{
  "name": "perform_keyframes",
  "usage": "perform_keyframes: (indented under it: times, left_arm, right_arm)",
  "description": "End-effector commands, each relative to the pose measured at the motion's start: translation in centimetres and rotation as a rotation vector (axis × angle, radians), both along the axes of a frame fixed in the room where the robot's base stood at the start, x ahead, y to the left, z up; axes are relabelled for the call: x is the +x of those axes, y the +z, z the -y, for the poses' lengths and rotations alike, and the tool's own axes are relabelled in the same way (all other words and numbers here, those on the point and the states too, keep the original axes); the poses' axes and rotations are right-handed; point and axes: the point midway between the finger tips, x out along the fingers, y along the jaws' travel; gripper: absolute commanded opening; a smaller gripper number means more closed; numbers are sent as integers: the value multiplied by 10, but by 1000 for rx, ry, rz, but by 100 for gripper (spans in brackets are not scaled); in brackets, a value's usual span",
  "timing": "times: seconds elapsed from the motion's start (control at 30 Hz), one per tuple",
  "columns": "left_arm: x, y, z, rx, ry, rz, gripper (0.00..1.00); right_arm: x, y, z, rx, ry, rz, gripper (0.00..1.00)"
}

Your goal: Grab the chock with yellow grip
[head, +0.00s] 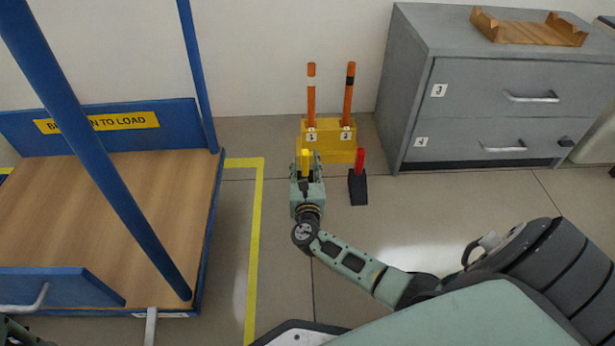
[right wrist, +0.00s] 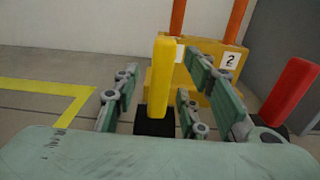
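The chock with the yellow grip stands on the floor in front of the yellow holder; its yellow grip (head: 305,162) points up, and its dark base is mostly hidden by my gripper in the head view. In the right wrist view the yellow grip (right wrist: 165,88) is upright above a black base (right wrist: 153,126). My right gripper (head: 306,172) is open, with fingers on both sides of the yellow grip and gaps visible between. A second chock with a red grip (head: 359,161) stands just to the right. My left gripper is not clearly visible.
A yellow holder (head: 330,146) marked 1 and 2 holds two orange rods behind the chocks. A grey drawer cabinet (head: 480,110) with a wooden cradle (head: 528,33) stands right. A blue-framed wooden platform cart (head: 110,200) is left, beside a yellow floor line (head: 256,250).

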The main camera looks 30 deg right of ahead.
Motion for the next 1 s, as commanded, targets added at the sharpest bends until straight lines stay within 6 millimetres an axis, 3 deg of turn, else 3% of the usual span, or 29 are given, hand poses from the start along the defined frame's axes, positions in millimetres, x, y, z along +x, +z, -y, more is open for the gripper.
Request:
perform_keyframes:
  times: [0.07, 0.5, 1.0]
  left_arm:
    - [-2, 0, -1, -1, 0, 4, 0]
    - [-5, -1, -2, -4, -1, 10, 0]
    - [-1, 0, -1, -2, 2, 2, 0]
  right_arm:
    - [0, 0, 0, 0, 0, 0, 37]
    - [0, 0, 1, 0, -1, 0, 0]
    - [0, 1, 1, 0, -1, 2, 0]
